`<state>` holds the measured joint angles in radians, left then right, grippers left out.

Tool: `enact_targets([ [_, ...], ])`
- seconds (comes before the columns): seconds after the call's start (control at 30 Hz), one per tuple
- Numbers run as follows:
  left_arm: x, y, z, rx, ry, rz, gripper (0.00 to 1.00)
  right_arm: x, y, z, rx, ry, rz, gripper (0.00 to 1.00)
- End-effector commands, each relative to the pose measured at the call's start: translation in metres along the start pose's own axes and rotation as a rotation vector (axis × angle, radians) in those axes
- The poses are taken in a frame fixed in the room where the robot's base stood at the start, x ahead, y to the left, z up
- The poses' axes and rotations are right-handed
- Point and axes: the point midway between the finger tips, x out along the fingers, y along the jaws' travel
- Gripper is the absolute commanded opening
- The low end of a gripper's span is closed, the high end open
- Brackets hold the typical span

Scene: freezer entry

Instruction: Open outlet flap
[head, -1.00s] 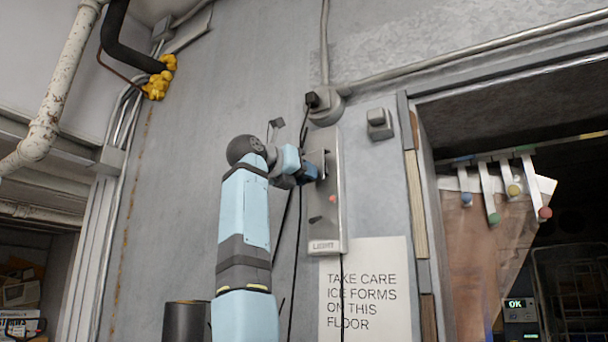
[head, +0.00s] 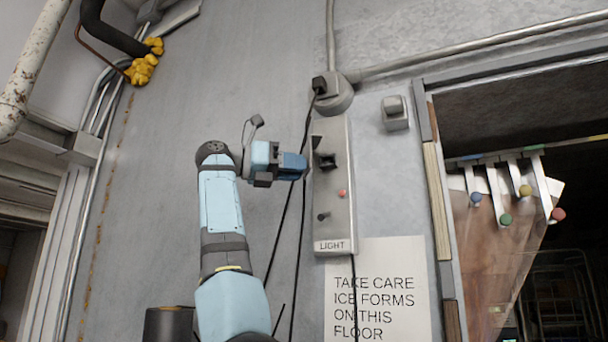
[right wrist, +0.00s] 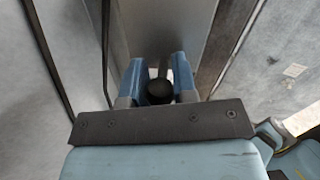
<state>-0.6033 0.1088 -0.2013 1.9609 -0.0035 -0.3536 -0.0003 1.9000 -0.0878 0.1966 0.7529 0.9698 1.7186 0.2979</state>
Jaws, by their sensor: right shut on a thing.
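The tall grey outlet panel (head: 333,205), labelled LIGHT, is on the wall. A dark square outlet (head: 326,161) sits in its upper part, with a small dark piece (head: 317,142) above it; I cannot tell whether that is its raised flap. Below are a red button (head: 342,193) and a small dark switch (head: 323,216). My left gripper is not in view.
Black cables (head: 300,225) hang at the panel's left. A round junction box (head: 335,95) is above it, a small grey box (head: 395,113) to its right, and a warning sign (head: 377,290) below. A doorway with hanging strips (head: 505,205) is at the right.

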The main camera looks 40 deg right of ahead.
Motion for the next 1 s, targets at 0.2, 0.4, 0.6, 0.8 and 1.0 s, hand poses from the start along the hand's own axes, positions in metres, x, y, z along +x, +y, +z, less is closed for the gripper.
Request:
enact_targets([
  [0.2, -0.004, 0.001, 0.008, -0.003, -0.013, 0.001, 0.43, -0.006, 0.003, -0.003, -0.008, 0.022, -0.105, 0.00],
  [0.4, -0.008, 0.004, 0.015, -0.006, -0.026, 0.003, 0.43, -0.007, 0.005, -0.003, -0.007, 0.034, -0.163, 0.00],
  [0.6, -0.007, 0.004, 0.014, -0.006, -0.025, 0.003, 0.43, -0.007, 0.006, -0.003, -0.005, 0.038, -0.180, 0.00],
  [0.8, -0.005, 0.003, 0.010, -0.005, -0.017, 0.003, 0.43, -0.007, 0.006, -0.003, -0.005, 0.038, -0.180, 0.00],
  [1.0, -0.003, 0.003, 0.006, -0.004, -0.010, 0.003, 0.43, -0.007, 0.006, -0.002, -0.005, 0.038, -0.180, 0.47],
])
